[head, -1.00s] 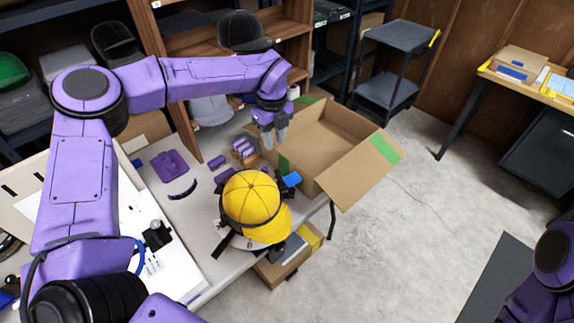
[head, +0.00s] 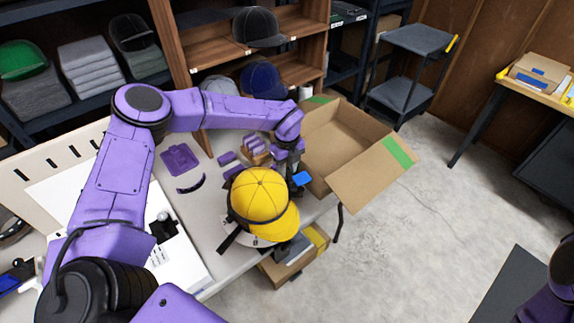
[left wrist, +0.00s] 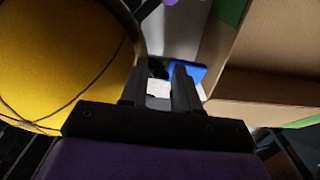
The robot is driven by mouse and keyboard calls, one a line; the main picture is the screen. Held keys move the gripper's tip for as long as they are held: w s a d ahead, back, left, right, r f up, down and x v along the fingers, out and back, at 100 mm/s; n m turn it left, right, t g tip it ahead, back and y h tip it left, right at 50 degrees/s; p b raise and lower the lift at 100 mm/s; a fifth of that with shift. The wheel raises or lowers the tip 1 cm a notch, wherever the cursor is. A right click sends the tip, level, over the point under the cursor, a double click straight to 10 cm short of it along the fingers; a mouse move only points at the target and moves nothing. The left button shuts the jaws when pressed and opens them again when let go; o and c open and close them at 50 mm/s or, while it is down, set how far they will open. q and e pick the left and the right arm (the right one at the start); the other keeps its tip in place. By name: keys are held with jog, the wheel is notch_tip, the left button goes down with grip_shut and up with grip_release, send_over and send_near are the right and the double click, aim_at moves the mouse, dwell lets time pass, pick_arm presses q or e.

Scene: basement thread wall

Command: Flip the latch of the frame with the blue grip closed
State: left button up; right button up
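The blue grip (head: 301,179) sticks out at the right of a yellow cap (head: 262,196) on the table. The frame's latch cannot be made out. My left gripper (head: 288,168) points down just behind the cap, close to the blue grip. In the left wrist view, the gripper's two dark fingers (left wrist: 160,84) stand apart, with a small dark part and a pale patch showing between them. The blue grip (left wrist: 200,72) shows behind the right finger, and the yellow cap (left wrist: 62,62) fills the left. My right gripper is outside the view.
An open cardboard box (head: 350,150) stands right beside the gripper. Purple parts (head: 180,158) lie on the table to the left. A shelf (head: 215,70) with caps is behind.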

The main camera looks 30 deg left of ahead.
aim_at(289, 176)
pick_arm(q)
jog(key=shift+w+f, duration=0.1)
grip_shut()
jog(key=d+t+y+b, duration=0.1)
jog(key=y+b, duration=0.1)
jog(key=b, duration=0.1)
jog(key=s+d+t+y+b, duration=0.1)
jog(key=y+b, duration=0.1)
jog(key=shift+s+b, duration=0.1)
jog(key=shift+b, duration=0.3)
jog(key=shift+s+d+t+y+b, duration=0.25)
jog(key=shift+d+t+y+b, duration=0.35)
jog(key=shift+y+b, duration=0.65)
jog(key=shift+a+r, duration=0.1)
jog(key=shift+r, duration=0.1)
grip_release()
